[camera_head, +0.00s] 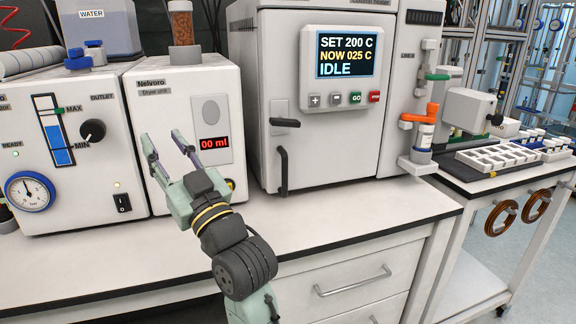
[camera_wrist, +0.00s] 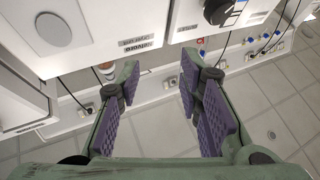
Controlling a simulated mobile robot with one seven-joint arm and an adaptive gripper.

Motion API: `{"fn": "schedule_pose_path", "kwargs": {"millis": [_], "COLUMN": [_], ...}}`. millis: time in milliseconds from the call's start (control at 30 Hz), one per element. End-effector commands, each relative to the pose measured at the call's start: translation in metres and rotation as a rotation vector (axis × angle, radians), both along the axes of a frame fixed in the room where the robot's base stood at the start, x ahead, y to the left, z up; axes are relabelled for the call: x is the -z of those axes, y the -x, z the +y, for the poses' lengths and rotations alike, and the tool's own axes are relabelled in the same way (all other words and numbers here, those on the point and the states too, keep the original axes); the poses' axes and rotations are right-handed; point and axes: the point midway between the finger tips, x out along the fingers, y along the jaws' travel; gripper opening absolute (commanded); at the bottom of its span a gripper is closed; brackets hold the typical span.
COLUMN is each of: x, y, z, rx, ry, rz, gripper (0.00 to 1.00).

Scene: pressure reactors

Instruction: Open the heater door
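The heater (camera_head: 330,130) is a large light grey box on the bench, with a display reading SET 200 C, NOW 025 C, IDLE. Its front door looks shut. A black vertical bar handle (camera_head: 283,170) is at the door's lower left, below a small dark latch-like part (camera_head: 285,122). My gripper (camera_head: 163,139) is open and empty, left of the heater and in front of the dryer unit. It is apart from the handle. In the wrist view, its two purple-padded fingers (camera_wrist: 159,78) are spread with nothing between them. The handle is not seen there.
The Nelvoro dryer unit (camera_head: 185,110) stands just left of the heater, close to my gripper. A white unit with a gauge and knob (camera_head: 65,150) is further left. The bench top (camera_head: 350,212) before the heater is clear. A vial rack (camera_head: 495,157) is at right.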

Motion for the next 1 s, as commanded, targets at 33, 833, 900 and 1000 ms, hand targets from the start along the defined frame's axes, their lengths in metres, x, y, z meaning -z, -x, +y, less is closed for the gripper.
{"fn": "schedule_pose_path", "kwargs": {"millis": [33,833,900,1000], "x": [0.018,0.126,0.126,0.126], "y": [-0.029,-0.101,-0.113,-0.127], "z": [-0.046,-0.222,-0.215,-0.207], "rx": [0.070,0.222,0.222,0.223], "ry": [0.046,0.226,0.225,0.226], "rz": [0.081,0.470,0.469,0.468], "gripper": [0.33,0.33,0.33,0.33]}}
